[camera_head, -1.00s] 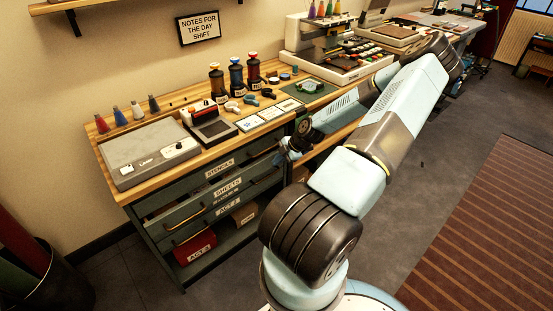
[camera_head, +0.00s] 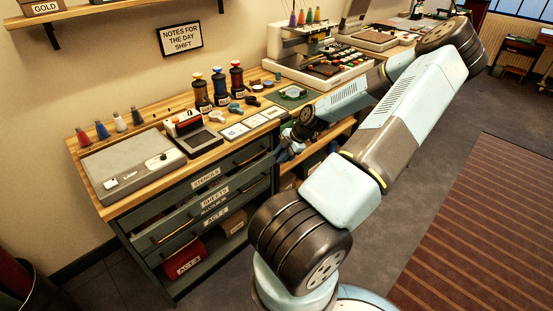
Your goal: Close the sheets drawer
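The sheets drawer (camera_head: 214,198) is in the dark green drawer unit under the left part of the wooden workbench, below the stencils drawer (camera_head: 206,177). Its label shows, and a pale band above its front suggests that it stands partly out; how far is hard to tell. My gripper (camera_head: 289,152) is by the right end of the drawer unit, just below the bench top, to the right of the drawer and apart from its label. It is small and dark, partly hidden by my wrist, and its fingers cannot be made out clearly.
A grey case (camera_head: 130,168), bottles (camera_head: 220,88) and small tools stand on the bench top (camera_head: 103,208). Below the drawers, an open shelf holds a red roll (camera_head: 184,260) and a box (camera_head: 233,223). The floor (camera_head: 408,225) at right is clear, with a striped rug (camera_head: 490,220).

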